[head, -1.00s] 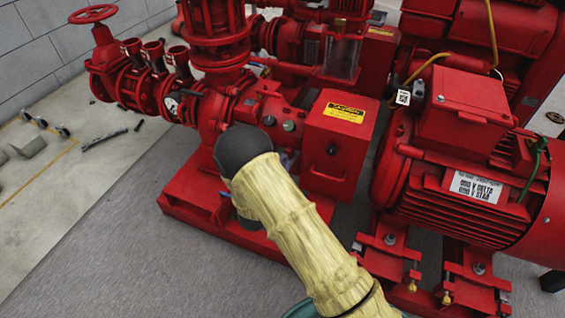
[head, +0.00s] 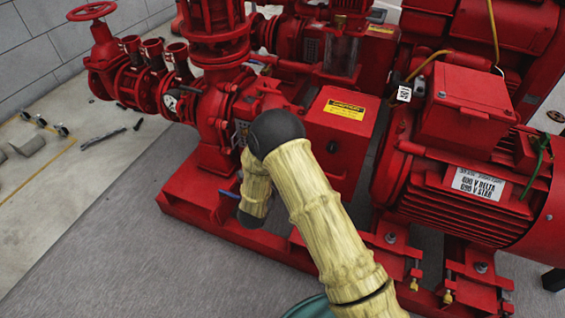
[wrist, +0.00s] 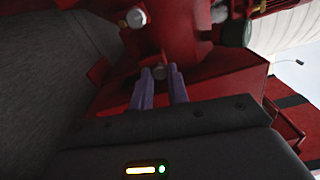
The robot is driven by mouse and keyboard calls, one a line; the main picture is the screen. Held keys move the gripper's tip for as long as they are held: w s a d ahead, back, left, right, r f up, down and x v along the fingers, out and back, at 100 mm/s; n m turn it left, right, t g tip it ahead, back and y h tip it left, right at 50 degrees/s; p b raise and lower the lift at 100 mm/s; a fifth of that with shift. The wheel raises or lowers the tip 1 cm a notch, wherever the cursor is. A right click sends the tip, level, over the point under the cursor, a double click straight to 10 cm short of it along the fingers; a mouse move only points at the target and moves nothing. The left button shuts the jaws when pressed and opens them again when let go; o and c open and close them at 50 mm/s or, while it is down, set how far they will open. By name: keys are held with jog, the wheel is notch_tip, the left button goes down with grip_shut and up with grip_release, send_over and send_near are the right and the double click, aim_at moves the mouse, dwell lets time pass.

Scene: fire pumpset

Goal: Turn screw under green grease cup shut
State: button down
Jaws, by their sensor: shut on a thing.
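The fingers are shut on this screw. A silver round fitting (wrist: 136,17) sits above and left of the fingertips. A dark, slightly greenish cylinder (wrist: 235,33) stands to the upper right; I cannot tell whether it is the green grease cup. In the head view my arm hides the gripper, the screw and the grease cup.
The red pump base (head: 185,190) borders the grey floor (head: 110,240), which is open at lower left. A red box with a yellow label (head: 345,109) stands right of my arm. The big red motor (head: 460,190) fills the right side.

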jog(key=shift+s+f+m, duration=0.1)
jog(key=shift+f+m, duration=0.1)
jog(key=shift+m, duration=0.4)
jog(key=c, duration=1.3)
grip_release()
jog(key=shift+r, duration=0.1)
jog(key=shift+c, duration=0.2)
jog(key=p+v, duration=0.7)
jog(key=v, duration=1)
jog(key=shift+s, duration=0.15)
jog(key=shift+r, duration=0.1)
